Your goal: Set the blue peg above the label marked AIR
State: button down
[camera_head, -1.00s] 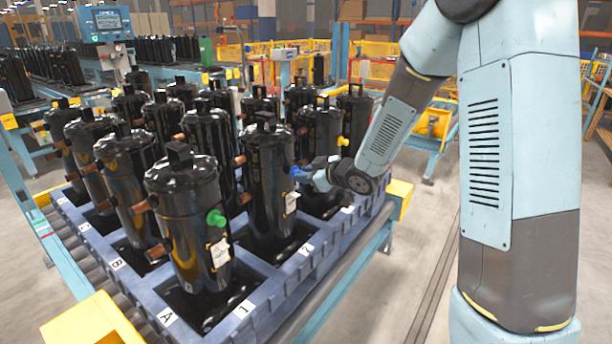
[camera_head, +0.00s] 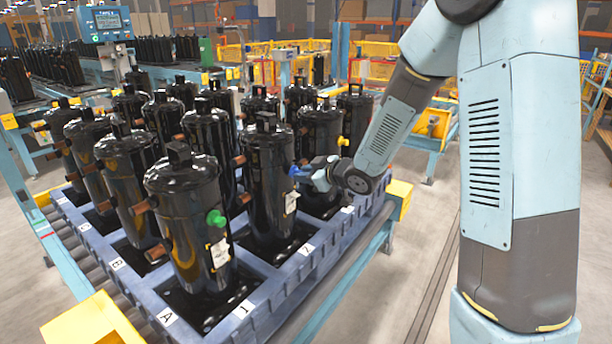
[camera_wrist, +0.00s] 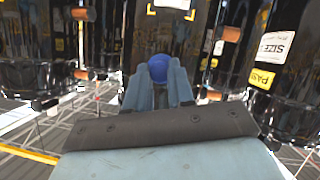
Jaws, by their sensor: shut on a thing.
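My gripper (camera_head: 312,172) is shut on the blue peg (camera_head: 297,172), beside a black cylinder (camera_head: 268,190) in the front row of the pallet. In the wrist view the blue peg (camera_wrist: 160,67) shows as a round blue end between my two fingers (camera_wrist: 160,88). A black cylinder stands straight ahead of it. A white label (camera_head: 291,202) is on that cylinder, below the peg in the head view. A white label also shows at the top of the wrist view (camera_wrist: 173,4). No AIR lettering is readable. Whether the peg touches the cylinder is unclear.
Several black cylinders stand close together in the blue pallet (camera_head: 283,280). A green plug (camera_head: 216,218) and a yellow plug (camera_head: 343,141) are on neighbouring cylinders. Copper stubs (camera_wrist: 232,33) stick out near my gripper. The floor right of the pallet is clear.

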jog(key=shift+w+a, duration=0.35)
jog(key=shift+a, duration=0.1)
dwell(0.5)
jog(key=c, duration=0.9)
grip_release()
jog(key=s+d+r+m+h, duration=0.3)
jog(key=s+d+r, duration=0.2)
jog(key=d, duration=0.2)
jog(key=s+d+r+m+t+h, duration=0.1)
jog(key=s+d+r+m+h, duration=0.1)
jog(key=s+d+r+h, duration=0.45)
jog(key=s+d+r+m+h, duration=0.1)
jog(key=s+d+r+m, duration=0.15)
jog(key=d, duration=0.65)
jog(key=s+m+g, duration=0.1)
jog(key=s, duration=0.5)
jog(key=s+r+m+g, duration=0.1)
jog(key=s+m+g, duration=0.1)
jog(key=s, duration=0.5)
jog(key=s+m+g+y, duration=0.1)
jog(key=s+m+g, duration=0.1)
jog(key=s, duration=0.5)
jog(key=shift+s+a+r, duration=0.2)
jog(key=shift+a+r, duration=0.1)
